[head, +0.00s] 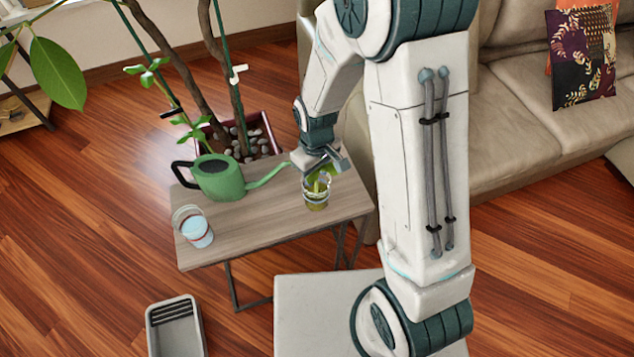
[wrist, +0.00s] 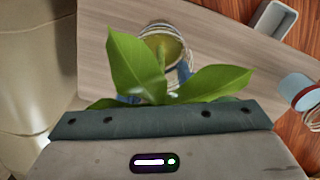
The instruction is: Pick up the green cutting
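The green cutting (wrist: 137,66) shows in the wrist view as broad leaves spread right in front of my gripper. In the head view its leaves (head: 341,166) are beside my gripper (head: 328,160), above a glass jar (head: 316,202) with greenish contents on the small table. The jar (wrist: 164,42) is partly behind the leaves in the wrist view. My gripper (wrist: 158,92) is down at the cutting, just above the jar's rim. The leaves cover most of the fingers, with only bits of blue showing, so I cannot tell whether they close on the stem.
A green watering can (head: 218,180) stands on the wooden table (head: 265,225), its spout reaching towards the jar. A potted plant (head: 258,140) stands behind, a sofa (head: 520,110) right, a grey tray (head: 175,330) below.

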